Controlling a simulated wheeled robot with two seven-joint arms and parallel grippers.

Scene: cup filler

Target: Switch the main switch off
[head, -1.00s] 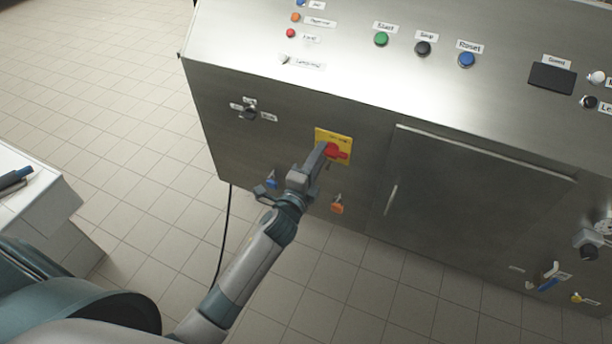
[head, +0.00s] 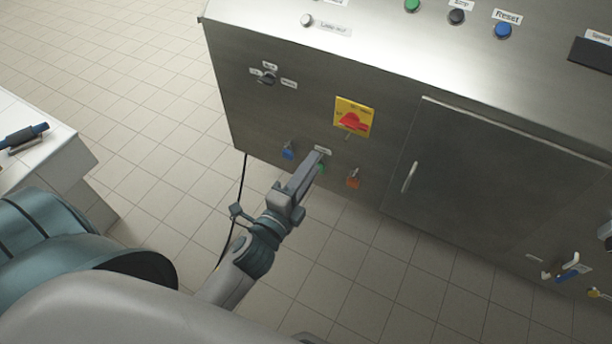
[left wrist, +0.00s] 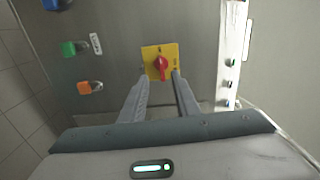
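The main switch is a red rotary handle (head: 353,122) on a yellow plate (head: 345,105) on the front of the steel cabinet. In the left wrist view the red handle (left wrist: 160,67) is ahead of my left gripper, its narrow end pointing toward the gripper. My left gripper (head: 318,156) is below and left of the switch in the head view, clear of the plate. In the left wrist view its two fingers (left wrist: 160,77) stand apart with nothing held between them. My right gripper is not in view.
Blue (head: 288,150), green (head: 321,168) and orange (head: 352,181) parts stick out below the switch. A black selector knob (head: 267,79) is upper left. A cabinet door with a handle (head: 409,177) is to the right. A white table (head: 70,160) stands at left.

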